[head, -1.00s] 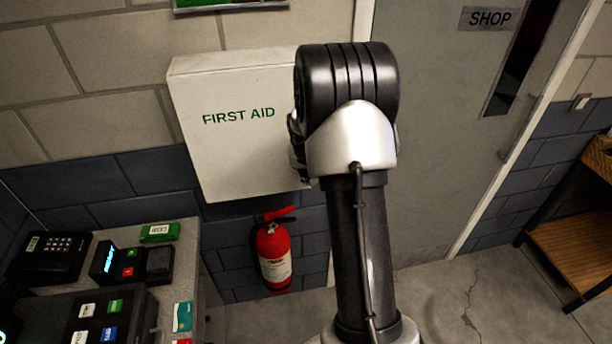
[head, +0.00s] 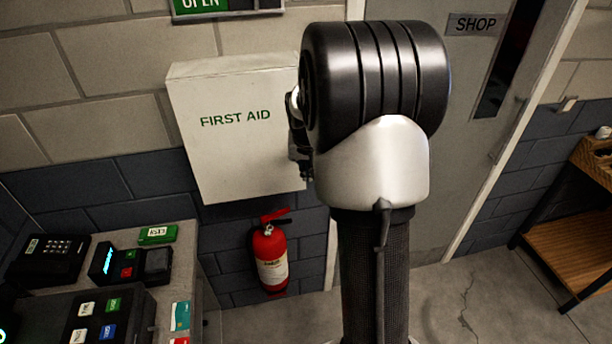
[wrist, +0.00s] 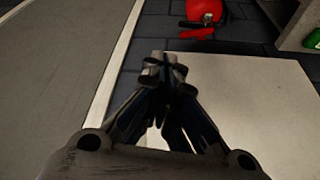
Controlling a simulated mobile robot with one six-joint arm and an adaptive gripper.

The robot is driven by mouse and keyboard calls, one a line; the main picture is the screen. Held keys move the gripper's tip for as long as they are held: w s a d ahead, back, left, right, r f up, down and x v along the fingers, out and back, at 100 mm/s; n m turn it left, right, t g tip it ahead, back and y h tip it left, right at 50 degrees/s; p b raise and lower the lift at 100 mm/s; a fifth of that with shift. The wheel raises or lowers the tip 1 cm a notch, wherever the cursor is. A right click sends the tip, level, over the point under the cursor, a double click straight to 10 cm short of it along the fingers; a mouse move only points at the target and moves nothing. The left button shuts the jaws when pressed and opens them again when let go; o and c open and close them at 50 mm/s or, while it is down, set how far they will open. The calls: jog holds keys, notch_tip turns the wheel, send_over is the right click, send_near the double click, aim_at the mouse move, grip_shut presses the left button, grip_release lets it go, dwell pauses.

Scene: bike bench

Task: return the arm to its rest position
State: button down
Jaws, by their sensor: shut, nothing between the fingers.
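My arm stands upright in the middle of the head view, its black and silver joint large and close to the camera. My gripper (wrist: 165,72) shows in the wrist view with its fingertips together and nothing between them. It is in front of the white first aid box (wrist: 255,110), which fills the lower right of that view. Whether it touches the box I cannot tell. In the head view the box (head: 235,135) hangs on the wall left of my arm, its lid closed, and my gripper is mostly hidden behind my arm joint.
A red fire extinguisher (head: 270,257) hangs below the box. A counter (head: 190,280) with a card terminal (head: 130,262) and a keypad phone (head: 45,257) is at lower left. A grey shop door (head: 470,130) is behind my arm. A wooden shelf (head: 575,250) stands at right.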

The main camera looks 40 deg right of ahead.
jog(key=s+a+r+n+y+b, duration=0.1)
jog(key=s+a+r+n+b, duration=0.2)
jog(key=a, duration=0.5)
jog(key=s+a+r+b, duration=0.1)
jog(key=s+a+b, duration=0.3)
jog(key=a, duration=0.4)
jog(key=s+a+f+n+y+b, duration=0.1)
jog(key=s+a+f+n+b, duration=0.1)
jog(key=s+a, duration=0.4)
jog(key=s+a+f+n+t+b, duration=0.1)
jog(key=s+a+f+n+b, duration=0.2)
jog(key=s+a, duration=0.4)
jog(key=s+f+b, duration=0.1)
jog(key=s, duration=0.3)
jog(key=shift+s+f+y+b, duration=0.3)
jog(key=shift+s+f+y, duration=0.05)
jog(key=shift+f+y, duration=0.05)
